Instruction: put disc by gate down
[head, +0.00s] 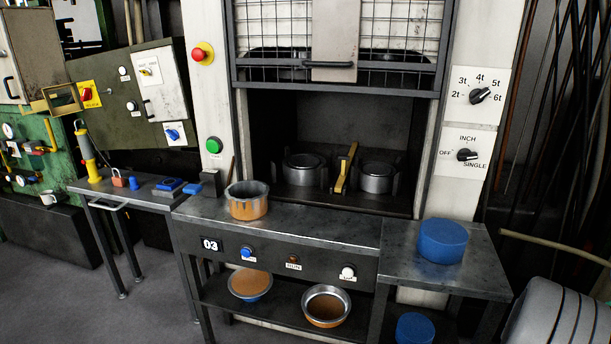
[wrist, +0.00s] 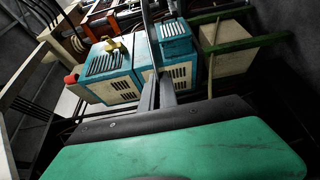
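A thick blue disc (head: 442,240) lies flat on the right-hand steel table beside the press, below the dials. A second blue disc (head: 414,328) shows on the lower level under that table, cut by the picture's bottom edge. The mesh gate (head: 400,30) of the press is raised, with the dark opening below it uncovered. My gripper (wrist: 161,76) shows only in the wrist view, its two narrow dark fingers close together with nothing seen between them. It points at teal and cream machine boxes, away from the discs. Neither disc shows in the wrist view.
An orange-and-grey pot (head: 247,200) stands on the left of the middle bench (head: 320,226). Two round metal dies (head: 305,169) and a yellow handle (head: 346,168) are inside the press. Bowls (head: 326,306) sit on the lower shelf. The middle bench top is mostly clear.

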